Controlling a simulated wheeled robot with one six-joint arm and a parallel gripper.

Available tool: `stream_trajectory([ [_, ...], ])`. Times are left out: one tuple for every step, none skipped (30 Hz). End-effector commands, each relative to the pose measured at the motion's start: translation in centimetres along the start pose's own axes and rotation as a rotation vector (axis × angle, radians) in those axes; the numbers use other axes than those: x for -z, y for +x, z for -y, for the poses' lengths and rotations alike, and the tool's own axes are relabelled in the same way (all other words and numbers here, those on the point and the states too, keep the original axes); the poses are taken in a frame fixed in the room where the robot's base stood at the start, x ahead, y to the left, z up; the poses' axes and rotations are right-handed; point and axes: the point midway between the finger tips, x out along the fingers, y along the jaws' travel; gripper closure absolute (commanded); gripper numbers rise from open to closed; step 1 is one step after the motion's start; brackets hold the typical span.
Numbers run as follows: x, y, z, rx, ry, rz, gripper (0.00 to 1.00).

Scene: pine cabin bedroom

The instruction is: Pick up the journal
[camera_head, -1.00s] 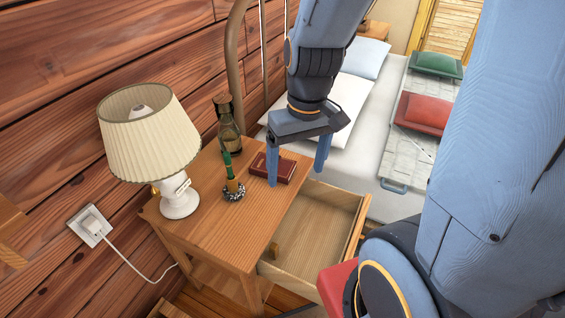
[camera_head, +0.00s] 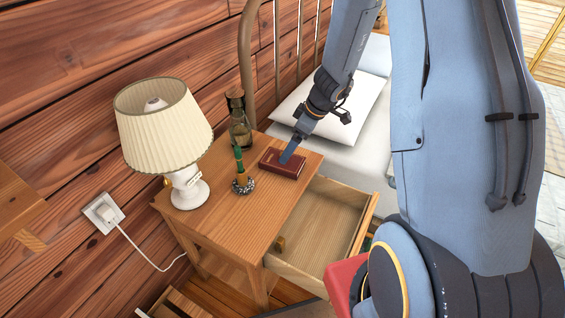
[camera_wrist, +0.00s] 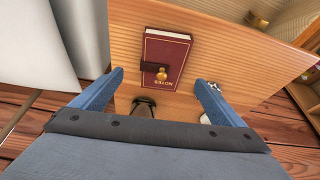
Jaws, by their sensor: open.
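The journal is a dark red book (camera_head: 283,163) lying flat on the nightstand top, near its far right edge. In the wrist view the journal (camera_wrist: 166,62) shows gold lettering, a dark strap and a round brass clasp. My gripper (camera_head: 288,157) is above the journal in the head view, fingers pointing down and seen nearly edge-on. In the wrist view its two blue fingers (camera_wrist: 160,82) are spread wide with nothing between them, and the journal lies beyond the tips. I cannot tell the exact gap between the fingertips and the journal.
On the nightstand (camera_head: 215,212) stand a lamp (camera_head: 165,130), a dark bottle (camera_head: 239,128) and a green pen in a speckled holder (camera_head: 243,186). The drawer (camera_head: 325,215) is pulled open at the front. The bed's pillow (camera_head: 340,105) is behind.

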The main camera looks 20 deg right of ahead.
Motion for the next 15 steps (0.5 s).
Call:
stream_trajectory([
  [0.0,0.5,0.0,0.001,0.000,0.000,0.07],
  [0.0,0.8,0.1,0.002,-0.001,0.000,0.07],
  [0.0,1.2,0.1,0.003,-0.002,0.001,0.07],
  [0.0,1.6,0.1,0.003,0.000,0.000,0.07],
  [0.0,1.8,0.1,0.002,-0.001,0.000,0.07],
  [0.0,2.1,0.1,0.002,-0.001,0.001,0.07],
  [0.0,2.3,0.1,0.002,0.000,0.001,0.07],
  [0.0,2.5,0.2,0.002,0.000,0.001,0.07],
  [0.0,2.8,0.2,0.002,-0.001,0.001,0.07],
  [0.0,3.1,0.2,0.002,0.000,0.001,0.07],
  [0.0,3.4,0.3,0.003,0.000,0.002,0.07],
  [0.0,3.9,0.4,0.003,0.000,0.002,0.07],
  [0.0,4.3,0.5,0.004,-0.001,0.002,0.07],
  [0.0,4.7,0.6,0.004,0.000,0.002,0.07],
  [0.1,5.2,0.6,0.004,0.000,0.002,0.07],
])
